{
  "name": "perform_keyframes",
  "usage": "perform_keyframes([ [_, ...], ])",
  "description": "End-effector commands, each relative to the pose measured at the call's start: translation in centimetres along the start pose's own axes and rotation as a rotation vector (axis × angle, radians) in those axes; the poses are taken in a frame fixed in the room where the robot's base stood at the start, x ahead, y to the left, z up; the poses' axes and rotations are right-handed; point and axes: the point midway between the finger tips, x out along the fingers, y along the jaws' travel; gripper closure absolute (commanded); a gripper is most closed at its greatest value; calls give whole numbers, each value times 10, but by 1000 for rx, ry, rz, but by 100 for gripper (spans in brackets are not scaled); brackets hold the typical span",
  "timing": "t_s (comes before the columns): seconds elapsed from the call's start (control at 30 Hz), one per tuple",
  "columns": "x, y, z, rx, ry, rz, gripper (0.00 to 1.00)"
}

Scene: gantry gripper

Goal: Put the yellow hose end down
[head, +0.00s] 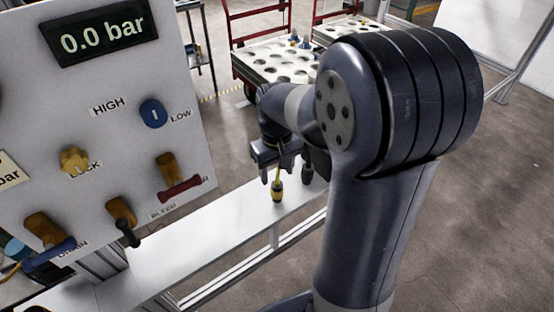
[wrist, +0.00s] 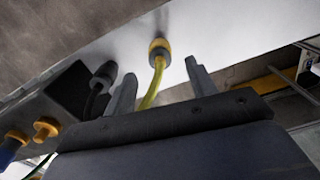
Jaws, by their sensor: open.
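The yellow hose end (head: 277,193) is a yellow and black fitting at the white shelf, below my gripper (head: 277,168) in the head view. In the wrist view the yellow hose end (wrist: 159,49) appears against the pale shelf surface, with its yellow-green hose (wrist: 152,88) running back between the fingers. My gripper (wrist: 159,85) is open, with one finger on each side of the hose and a gap to both. The fitting lies beyond the fingertips. Whether its face fully touches the shelf is hard to tell.
A black hose end (wrist: 104,74) is close beside the left finger in the wrist view. The white shelf (head: 190,245) runs below the valve panel (head: 120,120), whose handles stick out at left. White trays with round holes (head: 275,60) stand on red carts behind.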

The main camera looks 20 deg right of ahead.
Motion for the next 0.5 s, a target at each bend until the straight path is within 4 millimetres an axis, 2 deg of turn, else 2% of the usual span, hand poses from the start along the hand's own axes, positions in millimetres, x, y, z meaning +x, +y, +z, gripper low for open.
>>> perform_keyframes([
  [0.1,-22,0,-1,0,4,1,46],
  [0.2,-32,0,0,0,1,0,46],
  [0.5,-40,0,0,0,-1,0,46],
])
